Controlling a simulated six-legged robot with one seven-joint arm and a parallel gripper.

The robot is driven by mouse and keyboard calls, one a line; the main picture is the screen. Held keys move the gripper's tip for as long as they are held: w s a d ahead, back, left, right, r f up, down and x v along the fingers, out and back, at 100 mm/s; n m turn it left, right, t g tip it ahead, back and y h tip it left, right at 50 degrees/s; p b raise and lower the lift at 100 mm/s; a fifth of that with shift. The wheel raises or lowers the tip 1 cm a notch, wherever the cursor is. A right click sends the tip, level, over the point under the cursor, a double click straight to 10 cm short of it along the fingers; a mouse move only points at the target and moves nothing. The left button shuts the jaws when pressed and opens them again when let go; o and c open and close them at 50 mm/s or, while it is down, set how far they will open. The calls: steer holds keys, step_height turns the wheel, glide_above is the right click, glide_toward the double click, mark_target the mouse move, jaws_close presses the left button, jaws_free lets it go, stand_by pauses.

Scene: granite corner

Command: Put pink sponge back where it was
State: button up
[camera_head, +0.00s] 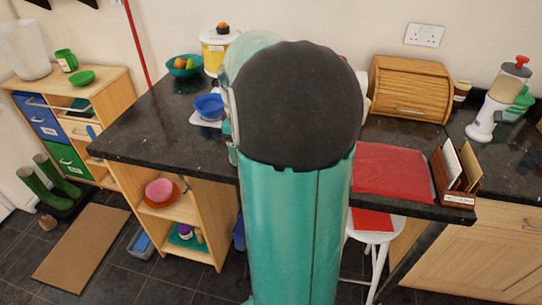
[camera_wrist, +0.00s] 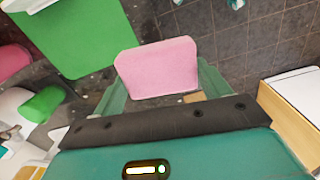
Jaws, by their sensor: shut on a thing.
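The pink sponge (camera_wrist: 157,68) is a pale pink block in the upper middle of the wrist view. My gripper (camera_wrist: 163,92) is shut on it, with a green finger at each side. In the head view my own arm fills the middle and hides both the gripper and the sponge.
The dark granite counter (camera_head: 140,135) carries a blue bowl (camera_head: 209,106), a fruit bowl (camera_head: 184,66), a yellow pot (camera_head: 214,48), a bread box (camera_head: 409,89), a red mat (camera_head: 392,171) and a letter rack (camera_head: 457,178). A pink rounded thing (camera_head: 159,190) sits on a shelf below.

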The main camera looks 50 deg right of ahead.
steer(key=s+d+r+n, duration=0.1)
steer(key=s+d+r, duration=0.1)
steer(key=s, duration=0.4)
steer(key=s+d+r, duration=0.3)
steer(key=s, duration=0.4)
steer(key=w+d+f, duration=0.2)
steer(key=w+f, duration=0.1)
steer(key=w, duration=0.1)
steer(key=w+d+f, duration=0.2)
steer(key=w+f, duration=0.1)
steer(key=w, duration=0.1)
steer(key=w+d+f, duration=0.2)
steer(key=w+f, duration=0.1)
steer(key=w, duration=0.1)
steer(key=shift+f, duration=0.35)
steer(key=shift+d+f, duration=0.1)
steer(key=shift+f, duration=0.05)
steer(key=shift+w+f, duration=0.2)
steer(key=shift+f, duration=1.5)
steer(key=shift+f, duration=0.1)
steer(key=o, duration=0.9)
steer(key=shift+d, duration=0.1)
